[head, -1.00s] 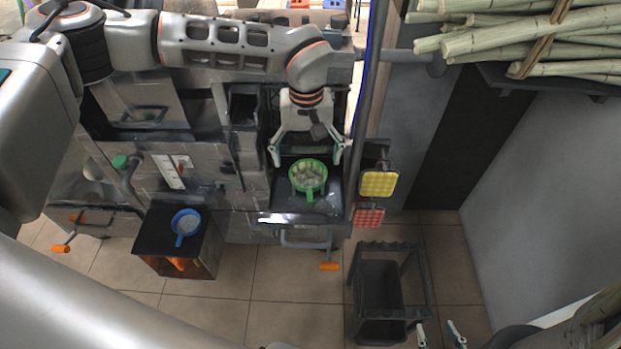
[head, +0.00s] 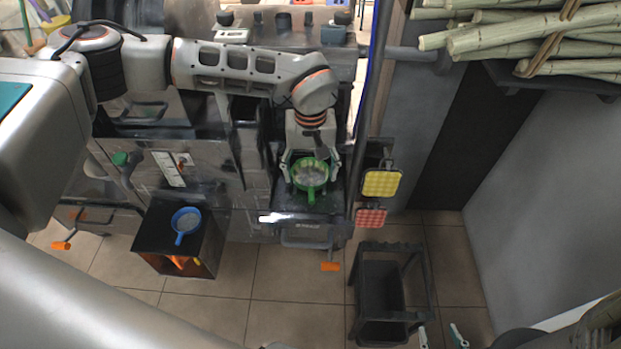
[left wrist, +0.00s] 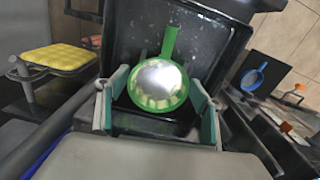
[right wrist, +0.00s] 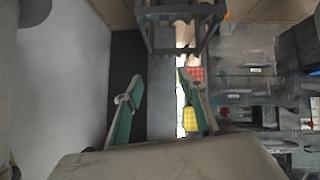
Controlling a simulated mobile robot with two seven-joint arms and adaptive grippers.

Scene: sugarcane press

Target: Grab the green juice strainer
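The green strainer (head: 311,168), a round bowl with pale bits in it and a short handle towards me, sits over the dark tray (head: 275,203) of the press. My left gripper (head: 311,178) is around the bowl, one finger on each side. Its fingers are partly closed and look slightly apart from the rim; contact is hard to tell. In the left wrist view the strainer (left wrist: 158,88) lies between the fingers, handle pointing away. My right gripper (head: 441,336) is open and empty low in the head view; its spread fingers show in the right wrist view (right wrist: 157,78).
A blue strainer (head: 186,222) rests on a dark box (head: 155,232) with an orange glow inside. Yellow (head: 381,184) and red (head: 370,217) pads stand just right of the tray. A dark rack (head: 381,285) stands on the floor. Sugarcane stalks (head: 510,30) lie at upper right.

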